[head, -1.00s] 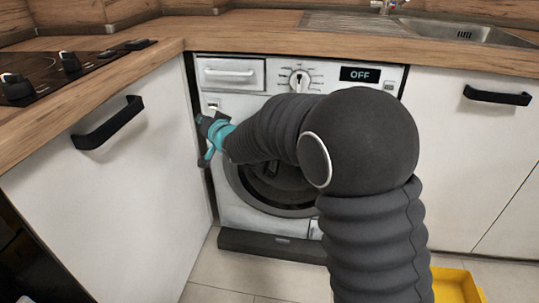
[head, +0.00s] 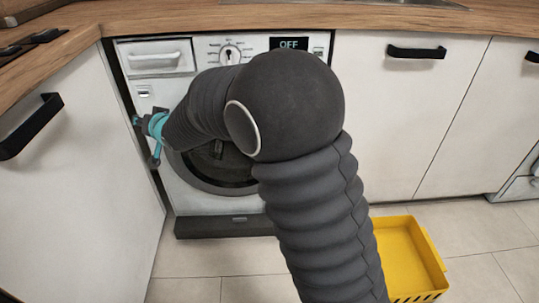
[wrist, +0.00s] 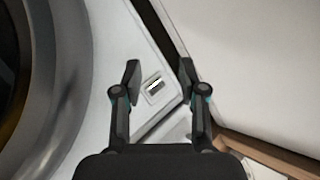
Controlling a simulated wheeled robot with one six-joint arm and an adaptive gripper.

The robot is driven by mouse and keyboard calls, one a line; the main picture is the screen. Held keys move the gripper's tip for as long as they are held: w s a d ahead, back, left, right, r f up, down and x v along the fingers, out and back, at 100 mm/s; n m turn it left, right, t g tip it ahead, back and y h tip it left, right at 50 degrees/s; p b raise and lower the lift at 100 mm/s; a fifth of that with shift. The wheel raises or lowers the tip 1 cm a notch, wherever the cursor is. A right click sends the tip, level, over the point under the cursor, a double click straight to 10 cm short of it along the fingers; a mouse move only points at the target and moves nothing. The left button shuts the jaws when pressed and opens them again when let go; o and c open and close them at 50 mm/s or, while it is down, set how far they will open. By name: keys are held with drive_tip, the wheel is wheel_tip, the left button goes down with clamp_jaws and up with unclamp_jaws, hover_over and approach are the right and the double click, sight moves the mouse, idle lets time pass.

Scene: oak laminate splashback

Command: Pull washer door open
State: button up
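The white washer (head: 195,200) stands under the counter. Its round door (head: 212,186) has dark glass and a grey rim, and looks closed; my arm covers its upper right part. In the wrist view the curved door rim (wrist: 70,75) fills the left side. My gripper (head: 146,141) is at the washer's left front edge, left of the door. In the wrist view my gripper (wrist: 158,80) is open, its fingers apart and empty. A small label-like patch (wrist: 154,86) on the white front shows between them. The rim lies outside the fingers, to their left.
A white cabinet with a black handle (head: 31,124) stands close on the left, at an angle to the washer. White cabinets with a handle (head: 416,52) are on the right. A yellow crate (head: 433,262) sits on the tiled floor at right. The wooden counter (head: 370,18) runs above.

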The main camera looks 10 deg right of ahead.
drive_tip(key=w+d+f+g+h+b, duration=0.15)
drive_tip(key=d+f+h, duration=0.25)
drive_tip(key=d, duration=0.8)
drive_tip(key=s+d+f+g+h, duration=0.1)
drive_tip(key=d+f+g+h, duration=0.15)
drive_tip(key=d, duration=0.95)
drive_tip(key=s+d+g+h+b, duration=0.1)
drive_tip(key=s+d+g, duration=0.15)
drive_tip(key=d, duration=0.75)
drive_tip(key=s+d+g+h+b, duration=0.1)
drive_tip(key=s+d, duration=0.2)
drive_tip(key=d, duration=0.7)
drive_tip(key=b+x, duration=0.1)
drive_tip(key=x, duration=1.2)
drive_tip(key=shift+w+a+f, duration=0.1)
drive_tip(key=shift+w+a, duration=0.05)
drive_tip(key=shift+w, duration=0.05)
drive_tip(key=shift+c, duration=0.2)
clamp_jaws()
